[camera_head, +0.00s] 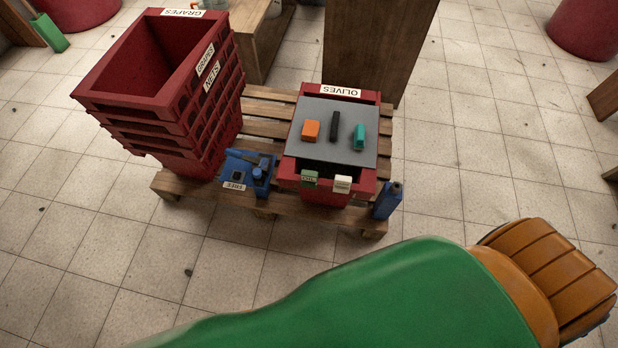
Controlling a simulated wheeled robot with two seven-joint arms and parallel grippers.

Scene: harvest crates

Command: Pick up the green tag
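The green tag (309,178) is small and sits at the near rim of the red crate labelled OLIVES (369,188). A white tag (342,184) is to its right on the same rim. Both have a small printed label. Neither of my grippers shows in the head view, and nothing is touching the green tag.
A grey board (310,152) on the crate holds orange, black and teal blocks. A large green shape with brown, finger-like end (400,295) blocks the foreground.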

